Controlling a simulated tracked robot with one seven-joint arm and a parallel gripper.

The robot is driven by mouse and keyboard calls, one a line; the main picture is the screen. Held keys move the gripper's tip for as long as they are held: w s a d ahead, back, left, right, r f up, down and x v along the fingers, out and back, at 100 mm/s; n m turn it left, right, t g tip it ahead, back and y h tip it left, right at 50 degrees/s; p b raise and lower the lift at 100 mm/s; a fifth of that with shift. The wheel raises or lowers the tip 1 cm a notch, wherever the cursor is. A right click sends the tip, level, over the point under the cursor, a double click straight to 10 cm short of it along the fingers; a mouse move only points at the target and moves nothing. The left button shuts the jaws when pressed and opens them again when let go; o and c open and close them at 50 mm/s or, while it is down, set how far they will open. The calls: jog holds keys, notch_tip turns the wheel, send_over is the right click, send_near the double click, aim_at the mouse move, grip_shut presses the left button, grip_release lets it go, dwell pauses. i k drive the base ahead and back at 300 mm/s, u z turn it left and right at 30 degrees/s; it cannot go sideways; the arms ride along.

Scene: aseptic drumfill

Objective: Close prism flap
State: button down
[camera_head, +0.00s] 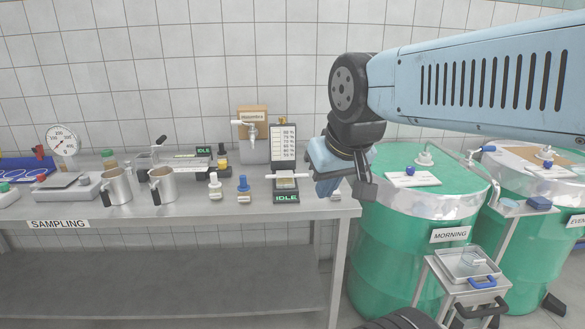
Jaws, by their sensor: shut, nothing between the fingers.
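A small dark bench device (287,196) with a green IDLE display stands near the right end of the steel bench. A pale plate (286,176) shows on its top and looks raised a little at the back. I cannot tell for sure whether this plate is the prism flap, or how far open it is. My gripper (326,188) is shut and empty, pointing down just to the right of this device and apart from it. The fingertips are small and partly hidden by the wrist.
A second device marked IDLE (190,164) stands further left. Green drums (405,245) and a cart (466,268) stand right.

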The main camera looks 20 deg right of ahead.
aim_at(280, 174)
jog(key=u, duration=0.05)
jog(key=i, duration=1)
jog(key=z, duration=0.05)
